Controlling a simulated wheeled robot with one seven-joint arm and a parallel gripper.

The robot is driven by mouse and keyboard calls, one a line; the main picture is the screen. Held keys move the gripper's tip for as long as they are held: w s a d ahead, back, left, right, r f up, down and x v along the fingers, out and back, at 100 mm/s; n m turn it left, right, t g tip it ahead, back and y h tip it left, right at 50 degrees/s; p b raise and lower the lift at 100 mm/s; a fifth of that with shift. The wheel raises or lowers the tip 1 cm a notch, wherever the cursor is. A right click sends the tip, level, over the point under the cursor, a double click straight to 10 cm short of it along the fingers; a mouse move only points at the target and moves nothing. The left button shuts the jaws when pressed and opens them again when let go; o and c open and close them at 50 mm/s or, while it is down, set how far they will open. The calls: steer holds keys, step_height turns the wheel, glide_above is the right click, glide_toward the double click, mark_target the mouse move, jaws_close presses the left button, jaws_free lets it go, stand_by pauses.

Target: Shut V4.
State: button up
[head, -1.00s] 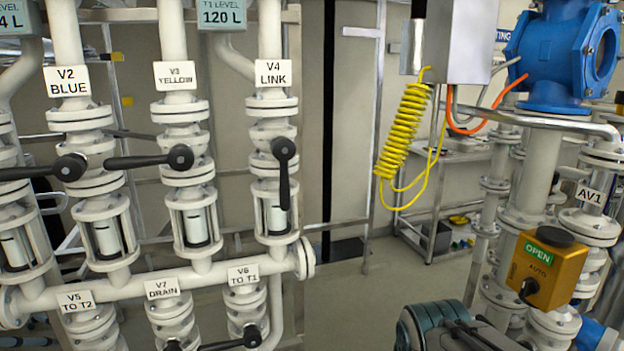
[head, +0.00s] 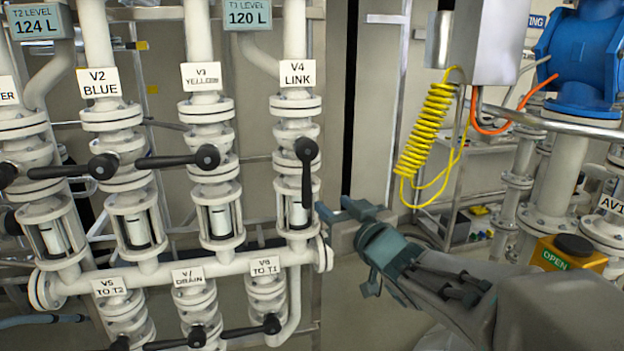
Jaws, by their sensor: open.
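The V4 valve, labelled "V4 LINK" (head: 297,74), is on the right-hand vertical pipe of the rack in the head view. Its black lever (head: 306,172) hangs straight down from its round hub, in line with the pipe, and reaches over the top of the sight glass (head: 297,212). My gripper (head: 346,243) is open and empty, to the right of and below the lever. Its upper finger is near the lever's lower end in the picture, with a small gap between them. I cannot tell the depth between them.
The V2 lever (head: 72,171) and V3 lever (head: 177,159) lie horizontal to the left. The V6 valve (head: 265,266) is below V4. A yellow coiled hose (head: 425,130) hangs to the right. The orange-yellow AV1 box (head: 568,254) stands at the lower right.

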mark_target(309, 184)
steer(key=p+x, duration=0.1)
steer(key=x, duration=1.2)
steer(key=shift+w+a, duration=0.15)
steer(key=shift+w, duration=0.1)
jaws_close()
